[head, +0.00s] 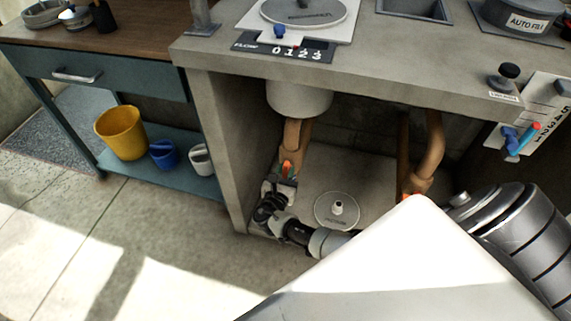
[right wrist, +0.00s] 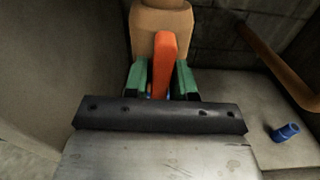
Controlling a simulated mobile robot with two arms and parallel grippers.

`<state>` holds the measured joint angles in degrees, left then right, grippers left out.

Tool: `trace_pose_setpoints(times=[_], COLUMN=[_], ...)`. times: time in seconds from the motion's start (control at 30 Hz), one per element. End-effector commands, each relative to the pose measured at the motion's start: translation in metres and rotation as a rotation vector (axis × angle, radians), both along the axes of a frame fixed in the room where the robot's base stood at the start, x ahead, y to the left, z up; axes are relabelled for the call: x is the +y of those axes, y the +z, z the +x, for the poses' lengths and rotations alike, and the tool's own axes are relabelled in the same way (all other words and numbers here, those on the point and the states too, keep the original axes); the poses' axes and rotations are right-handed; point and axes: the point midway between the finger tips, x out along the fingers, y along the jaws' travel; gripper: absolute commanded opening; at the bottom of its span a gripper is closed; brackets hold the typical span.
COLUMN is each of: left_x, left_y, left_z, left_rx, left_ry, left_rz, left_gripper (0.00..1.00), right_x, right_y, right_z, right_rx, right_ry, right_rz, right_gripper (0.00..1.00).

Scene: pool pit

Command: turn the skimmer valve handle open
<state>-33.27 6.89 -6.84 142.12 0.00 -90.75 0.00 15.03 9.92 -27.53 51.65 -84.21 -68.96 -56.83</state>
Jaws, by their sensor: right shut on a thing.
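An orange valve handle (head: 287,168) sits on the tan pipe (head: 297,135) that comes down from the white round body under the counter. My right gripper (head: 284,177) reaches into the open bay below the counter and is at this handle. In the right wrist view the orange handle (right wrist: 164,62) stands upright between the two green fingers (right wrist: 161,80), which are shut on it. The valve body behind it is partly hidden. My left gripper is not in view.
Another tan pipe (head: 433,150) stands to the right, with a bit of orange at its foot. A round grey disc (head: 337,211) lies on the bay floor. The bay's left wall (head: 221,150) is close to my right gripper. A yellow bucket (head: 121,133) stands on the left shelf.

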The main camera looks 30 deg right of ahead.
Motion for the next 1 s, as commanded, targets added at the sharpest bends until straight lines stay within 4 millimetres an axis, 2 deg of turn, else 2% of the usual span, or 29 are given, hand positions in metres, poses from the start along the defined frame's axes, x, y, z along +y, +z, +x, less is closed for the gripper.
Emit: trace_pose_setpoints(times=[0.67,0.7,0.8,0.87,1.0], left_x=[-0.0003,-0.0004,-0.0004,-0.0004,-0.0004], left_y=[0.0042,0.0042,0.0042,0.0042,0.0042], left_z=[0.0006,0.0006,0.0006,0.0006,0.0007], left_rx=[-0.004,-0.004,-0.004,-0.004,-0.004], left_ry=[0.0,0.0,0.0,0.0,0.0], left_rz=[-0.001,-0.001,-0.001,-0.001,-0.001], left_gripper=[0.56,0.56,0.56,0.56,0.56], right_x=[0.0005,0.0005,0.0004,0.0004,0.0002], right_y=[-0.0012,-0.0012,-0.0011,-0.0009,-0.0005], right_z=[-0.0006,-0.0006,-0.0006,-0.0004,-0.0002], right_rx=[0.054,0.054,0.053,0.052,0.051], right_ry=[0.0,0.0,0.0,0.0,0.0], right_rz=[-0.042,-0.042,-0.043,-0.042,-0.042], right_gripper=[0.02,0.27,0.42,0.51,0.51])
